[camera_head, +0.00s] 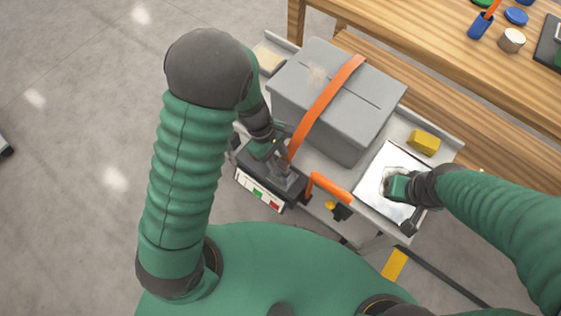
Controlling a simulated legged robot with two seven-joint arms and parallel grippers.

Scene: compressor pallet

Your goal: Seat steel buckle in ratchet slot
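The orange strap (326,103) runs over the grey box-shaped compressor (335,95) and down its near left side. My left gripper (281,152) is at the strap's lower end, above a dark ratchet block (283,186). Grey metal shows just under the fingers; I cannot tell the steel buckle from the ratchet parts there, nor whether the fingers are shut on it. The slot is hidden. An orange handle (331,188) lies right of the block. My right gripper (394,187) is over a pale sheet (378,172) on the pallet's right side; its fingers are mostly hidden.
A yellow block (423,142) lies at the pallet's right edge. A white label strip with green and red marks (259,190) faces me below the ratchet. A wooden bench (430,45) with a blue cup (480,25) and a can (512,40) stands behind. Open floor lies left.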

